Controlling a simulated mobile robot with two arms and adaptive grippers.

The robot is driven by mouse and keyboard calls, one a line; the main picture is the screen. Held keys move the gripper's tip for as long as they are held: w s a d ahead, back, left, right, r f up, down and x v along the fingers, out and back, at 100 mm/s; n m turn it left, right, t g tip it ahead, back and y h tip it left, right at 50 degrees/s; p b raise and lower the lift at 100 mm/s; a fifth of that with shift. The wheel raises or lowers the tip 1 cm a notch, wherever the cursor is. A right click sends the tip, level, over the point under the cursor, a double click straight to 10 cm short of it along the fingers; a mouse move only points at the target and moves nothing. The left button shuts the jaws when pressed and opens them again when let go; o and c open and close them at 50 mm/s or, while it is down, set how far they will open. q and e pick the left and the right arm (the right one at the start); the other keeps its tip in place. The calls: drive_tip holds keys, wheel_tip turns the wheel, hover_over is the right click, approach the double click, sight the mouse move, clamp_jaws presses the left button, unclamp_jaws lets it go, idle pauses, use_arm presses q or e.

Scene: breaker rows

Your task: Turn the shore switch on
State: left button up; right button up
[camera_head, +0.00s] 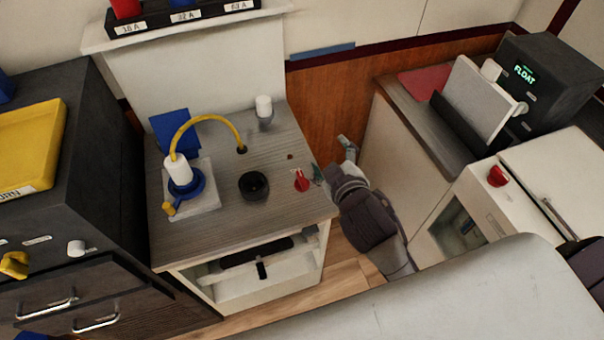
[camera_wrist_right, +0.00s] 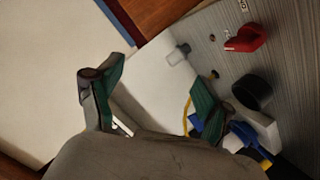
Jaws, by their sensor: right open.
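A red rotary switch knob (camera_head: 301,181), which may be the shore switch, stands near the right edge of the wood-grain counter panel (camera_head: 215,222). It also shows at the upper right of the right wrist view (camera_wrist_right: 245,40), with small white lettering beside it that I cannot read surely. My right gripper (camera_head: 332,158) is just right of the knob, at the counter's edge, open and apart from it. Its two green-padded fingers (camera_wrist_right: 147,85) are spread with nothing between them in the right wrist view. My left gripper is not in view.
Left of the knob are a black round socket (camera_head: 254,185) and a white-and-blue plug (camera_head: 180,174) with a yellow cable. A white cylinder (camera_head: 264,107) stands behind. Another red knob (camera_head: 497,176) is on the white cabinet at right, below a dark box reading FLOAT (camera_head: 545,85).

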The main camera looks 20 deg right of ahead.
drive_tip(key=w+a+r+n+t+y, duration=0.2)
drive_tip(key=a+r+n+t+y, duration=0.1)
drive_tip(key=a+r+n+y, duration=0.55)
drive_tip(key=w+a+r+n+t+y, duration=0.2)
drive_tip(key=a+r+n+y, duration=0.35)
drive_tip(key=r+n, duration=0.5)
drive_tip(key=s+a+f+n+g+y, duration=0.1)
drive_tip(key=s+a+n+g+y, duration=0.2)
drive_tip(key=a+n+g, duration=0.45)
drive_tip(key=s+a+f+n+g+y, duration=0.2)
drive_tip(key=a+n+g+y, duration=0.15)
drive_tip(key=n+g, duration=0.65)
drive_tip(key=n+g+h, duration=0.2)
drive_tip(key=n+h, duration=0.9)
drive_tip(key=h, duration=0.9)
hover_over(302, 178)
wheel_tip(302, 178, down, 14)
drive_tip(key=shift+y, duration=0.25)
wheel_tip(302, 178, down, 12)
drive_tip(key=p, duration=0.3)
drive_tip(key=shift+r+p, duration=0.15)
drive_tip(key=shift+p, duration=0.15)
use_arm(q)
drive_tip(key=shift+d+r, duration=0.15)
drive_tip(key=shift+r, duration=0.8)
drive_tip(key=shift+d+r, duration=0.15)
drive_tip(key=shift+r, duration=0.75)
use_arm(e)
drive_tip(key=shift+f, duration=0.65)
